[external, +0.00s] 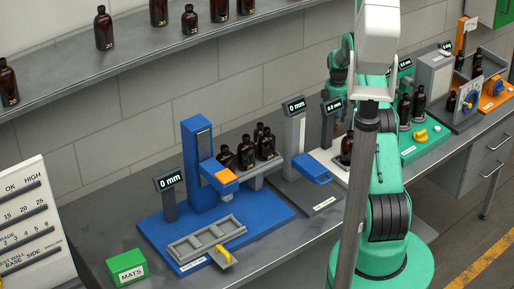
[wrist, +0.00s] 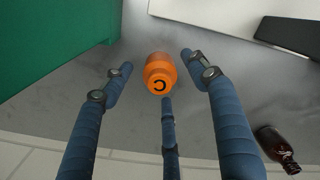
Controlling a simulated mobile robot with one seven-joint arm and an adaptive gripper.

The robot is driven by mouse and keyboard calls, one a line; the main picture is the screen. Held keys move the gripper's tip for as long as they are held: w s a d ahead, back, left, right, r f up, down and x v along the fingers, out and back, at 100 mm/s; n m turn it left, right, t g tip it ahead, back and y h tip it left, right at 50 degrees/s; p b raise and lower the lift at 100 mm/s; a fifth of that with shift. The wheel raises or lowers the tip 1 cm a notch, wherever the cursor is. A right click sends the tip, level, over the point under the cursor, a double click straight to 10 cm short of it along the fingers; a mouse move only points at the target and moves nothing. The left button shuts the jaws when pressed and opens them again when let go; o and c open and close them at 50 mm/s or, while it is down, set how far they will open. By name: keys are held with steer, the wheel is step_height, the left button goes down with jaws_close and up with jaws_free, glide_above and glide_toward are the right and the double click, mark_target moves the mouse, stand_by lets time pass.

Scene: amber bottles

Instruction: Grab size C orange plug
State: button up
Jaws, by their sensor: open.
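The orange plug (wrist: 160,74) shows in the wrist view, with a dark letter C on its face. It is on or just above a grey surface; I cannot tell which. My gripper (wrist: 156,64) has its blue fingers spread around the plug, one on the left, one on the right and one below it in the picture. Gaps show between the side fingers and the plug. The lower finger's tip is close to the plug, and I cannot tell if it touches. In the external view I cannot make out the plug or my fingertips.
In the wrist view a green block (wrist: 50,45) stands at the upper left and a dark bottle (wrist: 277,150) at the lower right. A pale panel (wrist: 215,12) lies at the top right. The external view shows a blue station (external: 255,215) and a green MATS box (external: 126,268).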

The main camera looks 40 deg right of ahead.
steer(key=shift+f, duration=1.2)
steer(key=c, duration=1.3)
steer(key=shift+r, duration=5)
